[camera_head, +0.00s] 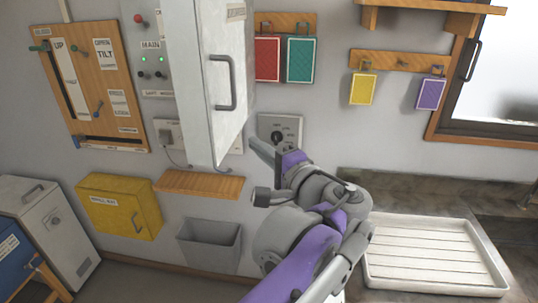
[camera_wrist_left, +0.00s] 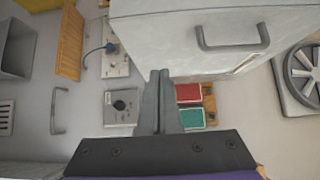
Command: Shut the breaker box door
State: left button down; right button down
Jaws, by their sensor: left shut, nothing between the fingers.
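The grey breaker box door (camera_head: 205,60) with its handle (camera_head: 222,82) hangs on the wall at the upper middle of the head view. The door (camera_wrist_left: 165,35) fills the top of the left wrist view, with its bar handle (camera_wrist_left: 233,37) at the right. I cannot tell how far the door stands open. My left gripper (camera_head: 260,149) is shut and empty, just below and right of the door's lower edge in the head view. Its fingertips (camera_wrist_left: 160,75) appear close to the door's edge in the wrist view; contact is unclear. My right gripper is not in view.
A dial plate (camera_head: 280,132) is on the wall behind my left gripper. A wooden shelf (camera_head: 200,184) and a grey bin (camera_head: 209,244) are below the box. Red and green cards (camera_head: 267,58) hang to its right. A white tray (camera_head: 430,255) lies on the counter.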

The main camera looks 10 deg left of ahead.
aim_at(222, 131)
pick_arm(q)
jog(key=w+a, duration=0.2)
jog(key=a, duration=0.1)
jog(key=w+a, duration=0.1)
jog(key=a, duration=0.1)
jog(key=shift+a, duration=0.1)
jog(key=shift+s+a, duration=0.1)
jog(key=shift+a, duration=0.5)
jog(key=shift+p, duration=0.3)
